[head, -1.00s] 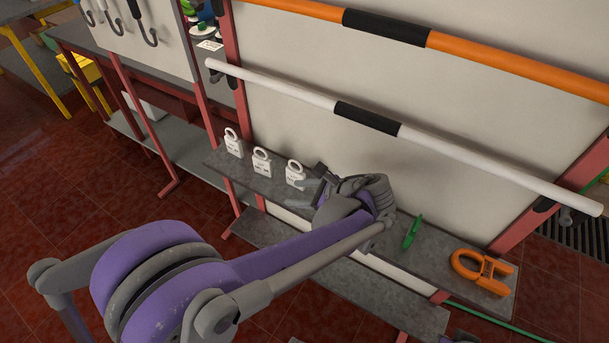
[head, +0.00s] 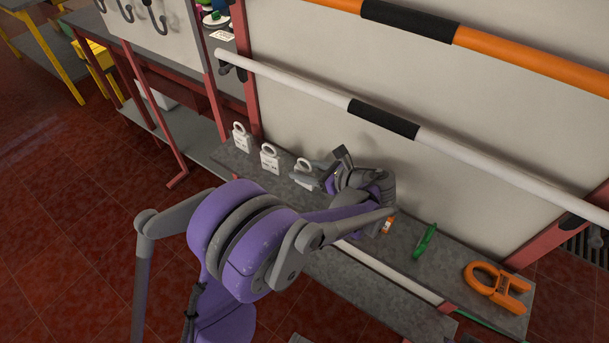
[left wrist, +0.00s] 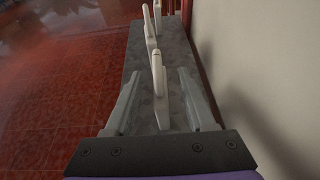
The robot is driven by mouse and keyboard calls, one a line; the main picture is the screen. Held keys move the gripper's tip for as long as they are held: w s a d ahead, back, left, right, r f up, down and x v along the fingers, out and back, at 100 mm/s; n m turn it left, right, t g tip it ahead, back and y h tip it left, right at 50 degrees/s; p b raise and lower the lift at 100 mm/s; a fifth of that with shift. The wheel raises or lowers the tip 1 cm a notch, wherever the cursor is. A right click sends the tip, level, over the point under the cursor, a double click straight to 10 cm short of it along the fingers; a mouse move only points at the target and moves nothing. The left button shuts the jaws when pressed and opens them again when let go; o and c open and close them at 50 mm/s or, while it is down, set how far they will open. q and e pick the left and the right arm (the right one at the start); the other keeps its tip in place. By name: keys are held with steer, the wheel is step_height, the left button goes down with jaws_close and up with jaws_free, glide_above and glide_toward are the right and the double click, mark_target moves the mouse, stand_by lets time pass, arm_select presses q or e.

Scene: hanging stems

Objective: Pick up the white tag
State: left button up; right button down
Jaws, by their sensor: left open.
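Three white tags with ring tops stand in a row on a grey shelf: a left one (head: 242,138), a middle one (head: 269,158) and a right one (head: 303,170). My left gripper (head: 322,170) is open at the right tag and partly covers it. In the left wrist view the open fingers (left wrist: 159,80) lie on either side of the nearest white tag (left wrist: 161,95), with gaps showing on both sides. The other tags (left wrist: 150,30) stand farther along the shelf. My right gripper is not in view.
The grey shelf (head: 400,265) also holds a green clip (head: 425,241), an orange clamp-like piece (head: 497,287) and a small orange item (head: 388,225) near my arm. A pale panel (head: 300,110) rises behind. A white rail (head: 290,85) runs above the tags.

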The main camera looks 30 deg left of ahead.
arm_select(q)
jaws_close()
stand_by(1.4)
